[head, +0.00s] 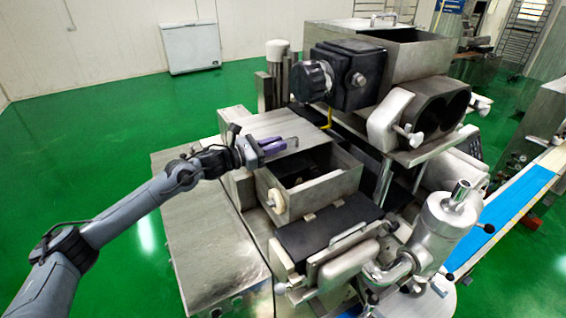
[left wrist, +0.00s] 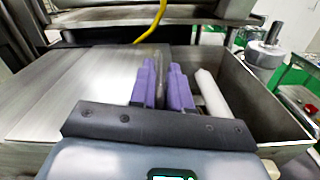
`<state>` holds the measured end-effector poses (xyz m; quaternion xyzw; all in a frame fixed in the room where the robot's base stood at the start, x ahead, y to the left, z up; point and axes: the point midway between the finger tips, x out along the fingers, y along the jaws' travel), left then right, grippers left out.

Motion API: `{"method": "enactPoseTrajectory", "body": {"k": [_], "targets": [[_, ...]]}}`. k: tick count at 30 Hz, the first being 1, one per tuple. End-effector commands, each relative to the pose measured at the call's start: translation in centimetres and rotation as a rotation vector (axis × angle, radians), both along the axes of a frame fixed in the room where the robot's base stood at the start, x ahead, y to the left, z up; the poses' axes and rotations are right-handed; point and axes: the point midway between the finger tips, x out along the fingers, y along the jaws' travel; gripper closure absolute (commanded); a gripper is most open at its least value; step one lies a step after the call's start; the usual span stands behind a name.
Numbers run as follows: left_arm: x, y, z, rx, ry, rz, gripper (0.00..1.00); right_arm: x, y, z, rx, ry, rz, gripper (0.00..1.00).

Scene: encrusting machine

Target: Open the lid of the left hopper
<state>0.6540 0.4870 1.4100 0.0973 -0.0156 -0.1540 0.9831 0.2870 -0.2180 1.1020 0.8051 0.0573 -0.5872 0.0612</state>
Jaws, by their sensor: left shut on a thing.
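The left hopper (head: 283,205) is a metal box on the near part of the machine, and its top is uncovered over most of its opening. A flat metal plate, seemingly its lid (head: 262,127), lies level at its back left; it fills the left of the left wrist view (left wrist: 85,90). My left gripper (head: 280,146) reaches in from the left over the plate's edge by the hopper. In the left wrist view its purple fingers (left wrist: 162,88) are closed on a thin dark upright piece, seemingly the lid handle. The fingers hide most of it. My right gripper is out of view.
A white roller (left wrist: 212,92) lies inside the hopper, right of the fingers. A dark motor block (head: 345,75) and a yellow hose (head: 327,119) stand behind. A second, higher hopper (head: 415,58) is at the back right.

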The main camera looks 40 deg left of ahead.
Motion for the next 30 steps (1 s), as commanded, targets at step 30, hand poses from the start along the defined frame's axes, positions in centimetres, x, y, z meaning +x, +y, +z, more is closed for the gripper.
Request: {"method": "enactPoseTrajectory", "body": {"k": [30], "targets": [[-0.65,0.73,-0.22,0.001,0.002,0.004,0.62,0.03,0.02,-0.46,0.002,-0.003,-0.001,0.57]]}}
